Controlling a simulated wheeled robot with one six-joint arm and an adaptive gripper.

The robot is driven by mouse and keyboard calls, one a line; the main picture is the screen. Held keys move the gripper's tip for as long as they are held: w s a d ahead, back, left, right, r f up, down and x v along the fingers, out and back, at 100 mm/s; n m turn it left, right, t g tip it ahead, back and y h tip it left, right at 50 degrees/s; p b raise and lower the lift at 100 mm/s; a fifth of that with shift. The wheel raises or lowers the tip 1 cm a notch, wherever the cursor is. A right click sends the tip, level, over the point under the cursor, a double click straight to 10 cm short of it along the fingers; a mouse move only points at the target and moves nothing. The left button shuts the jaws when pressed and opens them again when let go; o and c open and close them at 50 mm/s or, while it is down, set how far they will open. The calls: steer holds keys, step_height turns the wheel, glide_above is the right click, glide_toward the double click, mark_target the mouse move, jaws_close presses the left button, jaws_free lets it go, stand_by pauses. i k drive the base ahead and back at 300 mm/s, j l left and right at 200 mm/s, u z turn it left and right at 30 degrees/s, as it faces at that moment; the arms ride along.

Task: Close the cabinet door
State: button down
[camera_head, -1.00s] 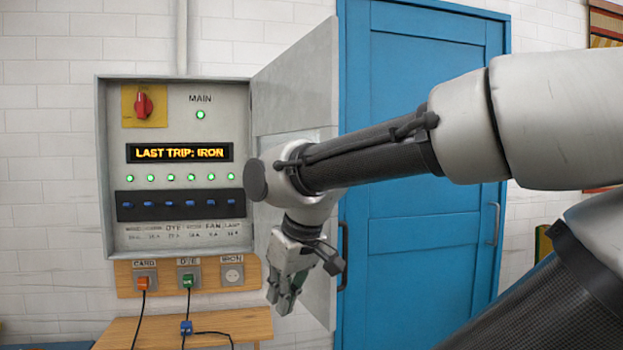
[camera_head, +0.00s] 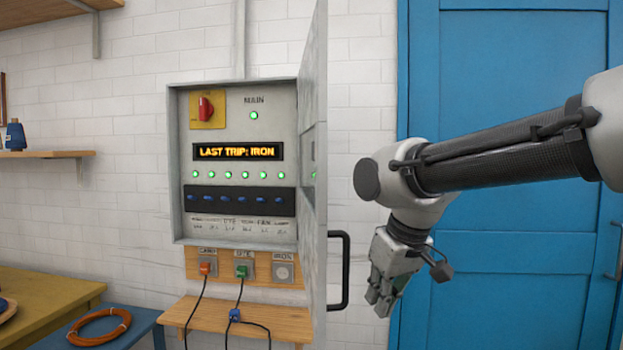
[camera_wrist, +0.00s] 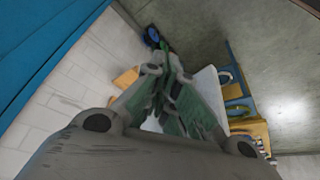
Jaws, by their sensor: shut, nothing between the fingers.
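The grey cabinet (camera_head: 183,170) hangs on the white brick wall in the head view, its inside with a red switch, lit display and green lamps exposed. Its grey door (camera_head: 313,180) stands open, swung out from the right side and seen almost edge-on. A black handle (camera_head: 345,270) is on the door's right-hand face. My gripper (camera_head: 378,305) is to the right of the door and handle, apart from both, pointing down. It is shut and empty. In the wrist view, the gripper fingers (camera_wrist: 168,110) point away, with a pale surface partly hidden behind them.
A blue door (camera_head: 510,190) is behind my arm at right. Below the cabinet are sockets with plugged cables and a small wooden shelf (camera_head: 265,312). A yellow table (camera_head: 50,305) and a blue bench with an orange coil (camera_head: 100,327) stand at lower left.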

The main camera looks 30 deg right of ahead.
mark_target(312, 95)
steer(key=l+u, duration=0.15)
steer(key=l, duration=0.45)
steer(key=k+l+u, duration=0.15)
steer(key=l, duration=0.45)
steer(key=k, duration=0.25)
